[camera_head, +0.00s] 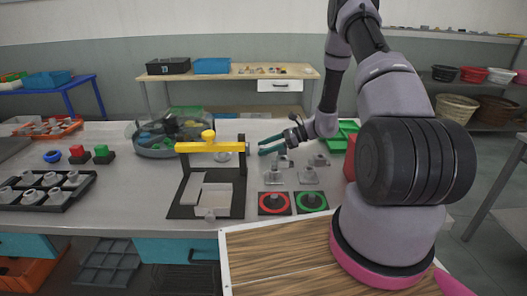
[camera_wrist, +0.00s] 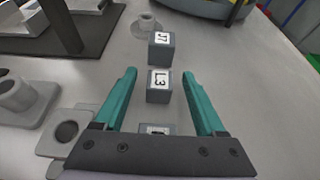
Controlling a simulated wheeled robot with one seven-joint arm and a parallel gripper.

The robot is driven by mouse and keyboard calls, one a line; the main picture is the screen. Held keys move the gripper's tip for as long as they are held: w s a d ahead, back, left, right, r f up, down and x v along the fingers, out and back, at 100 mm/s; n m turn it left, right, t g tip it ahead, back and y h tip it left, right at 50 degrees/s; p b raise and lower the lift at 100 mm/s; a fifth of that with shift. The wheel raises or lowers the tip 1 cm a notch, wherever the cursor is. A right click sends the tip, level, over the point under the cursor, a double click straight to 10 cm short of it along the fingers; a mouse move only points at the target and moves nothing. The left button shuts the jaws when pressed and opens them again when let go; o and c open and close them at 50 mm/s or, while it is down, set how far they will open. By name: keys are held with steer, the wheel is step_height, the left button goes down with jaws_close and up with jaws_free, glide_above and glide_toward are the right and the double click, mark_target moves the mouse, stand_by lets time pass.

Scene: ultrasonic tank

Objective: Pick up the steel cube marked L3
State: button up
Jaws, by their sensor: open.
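The steel cube marked L3 (camera_wrist: 159,86) stands on the grey table in the wrist view, label facing me. It lies between the lines of my two teal fingers, around the level of their tips. My gripper (camera_wrist: 160,74) is open and empty, with a finger on each side of the cube and gaps between. A similar cube marked J7 (camera_wrist: 161,47) stands just beyond it. A third labelled cube (camera_wrist: 155,129) is mostly hidden by my gripper's palm, and its mark cannot be read. In the head view my gripper (camera_head: 270,146) is low over the table; the cubes are too small to tell there.
A yellow-armed fixture (camera_head: 212,146) stands left of my gripper in the head view. A round tank (camera_head: 157,150) is behind it. Red (camera_head: 274,203) and green rings (camera_head: 311,201) lie in front.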

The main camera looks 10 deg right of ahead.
steer(key=shift+a, duration=0.15)
jaws_close()
